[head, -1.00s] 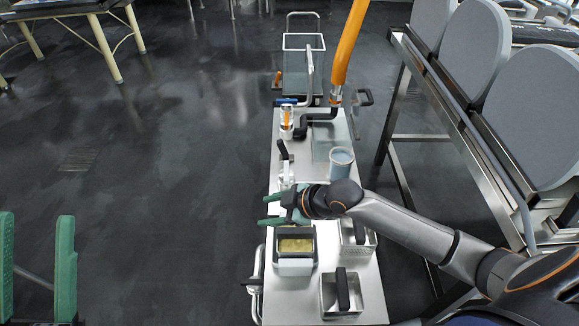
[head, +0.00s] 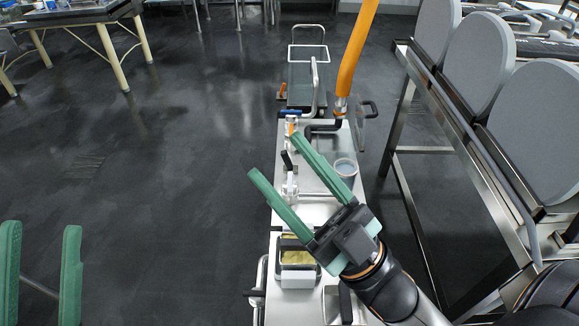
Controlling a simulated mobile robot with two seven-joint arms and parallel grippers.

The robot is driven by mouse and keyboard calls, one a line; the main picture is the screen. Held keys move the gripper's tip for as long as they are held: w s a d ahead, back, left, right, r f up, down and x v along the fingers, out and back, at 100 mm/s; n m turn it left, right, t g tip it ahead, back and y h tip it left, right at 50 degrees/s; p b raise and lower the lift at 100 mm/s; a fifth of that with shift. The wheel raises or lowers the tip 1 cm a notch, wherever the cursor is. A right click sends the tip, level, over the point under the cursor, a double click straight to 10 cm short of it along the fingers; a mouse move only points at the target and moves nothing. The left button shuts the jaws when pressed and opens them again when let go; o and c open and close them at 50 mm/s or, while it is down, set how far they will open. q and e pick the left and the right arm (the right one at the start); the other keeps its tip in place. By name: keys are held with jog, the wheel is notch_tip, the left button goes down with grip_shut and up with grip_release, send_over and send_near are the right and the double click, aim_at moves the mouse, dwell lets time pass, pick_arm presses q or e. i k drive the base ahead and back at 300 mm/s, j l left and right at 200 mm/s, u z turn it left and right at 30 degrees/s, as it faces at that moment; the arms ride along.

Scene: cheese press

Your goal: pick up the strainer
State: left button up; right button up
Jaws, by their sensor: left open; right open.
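A metal basket (head: 331,303) with a black handle sits at the near end of the steel cart top, partly hidden by my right arm; I cannot tell for sure whether it is the strainer. My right gripper (head: 273,157) is open and empty, raised above the cart, its green fingers pointing up and left in the picture. It covers part of the cart middle. My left gripper (head: 41,228) is open and empty at the lower left, over the floor and away from the cart.
A box with yellowish content (head: 297,257) stands by the basket. A grey-blue cup (head: 346,168) and a valve-like fitting (head: 290,190) stand further along. An orange hose (head: 357,50) hangs over the far end. A rack with grey discs (head: 532,125) stands right.

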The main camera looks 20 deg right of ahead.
aim_at(341, 306)
jog(key=z, duration=1.35)
jog(key=j+z, duration=0.1)
jog(key=j, duration=0.25)
jog(key=k+j, duration=0.15)
jog(key=j, duration=0.2)
jog(key=i+z, duration=0.05)
